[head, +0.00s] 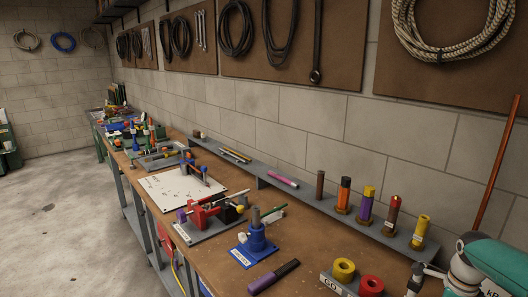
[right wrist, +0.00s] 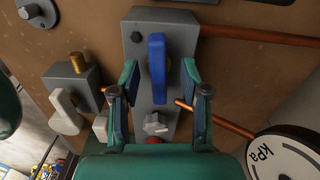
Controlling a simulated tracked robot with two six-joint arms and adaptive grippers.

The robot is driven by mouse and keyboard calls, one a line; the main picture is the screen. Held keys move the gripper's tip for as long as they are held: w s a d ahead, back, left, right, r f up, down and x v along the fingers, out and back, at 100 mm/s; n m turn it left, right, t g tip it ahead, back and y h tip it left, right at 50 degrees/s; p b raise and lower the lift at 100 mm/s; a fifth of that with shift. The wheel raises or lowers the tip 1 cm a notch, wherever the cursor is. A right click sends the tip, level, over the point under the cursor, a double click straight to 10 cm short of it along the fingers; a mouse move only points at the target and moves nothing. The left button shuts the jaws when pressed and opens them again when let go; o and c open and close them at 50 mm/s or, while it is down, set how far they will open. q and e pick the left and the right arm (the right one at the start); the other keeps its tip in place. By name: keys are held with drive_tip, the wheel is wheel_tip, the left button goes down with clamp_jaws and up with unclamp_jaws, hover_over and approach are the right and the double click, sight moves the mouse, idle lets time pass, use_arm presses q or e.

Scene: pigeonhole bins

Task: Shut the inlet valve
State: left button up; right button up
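In the right wrist view a blue lever handle (right wrist: 157,68) is mounted on a grey block (right wrist: 185,42), lying lengthwise along it. A copper pipe (right wrist: 255,33) runs right from the block. My right gripper (right wrist: 159,88) is open, one finger on each side of the lever's lower part, with visible gaps. A pale knob (right wrist: 156,124) sits lower on the block. No readable label shows which valve is the inlet. In the head view my right arm is at the lower right edge, and the lever is not visible. My left gripper is not in view.
A kPa gauge (right wrist: 283,155) is right of the gripper. A white lever (right wrist: 65,112) on another grey block (right wrist: 72,85) is to the left. The bench (head: 300,240) holds a red vise (head: 205,213), a blue fixture (head: 256,240) and yellow and red rolls (head: 344,268).

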drive_tip(key=shift+r, duration=0.1)
wheel_tip(320, 180, up, 6)
drive_tip(key=p, duration=0.4)
drive_tip(key=shift+p, duration=0.3)
wheel_tip(320, 180, up, 12)
idle(0.5)
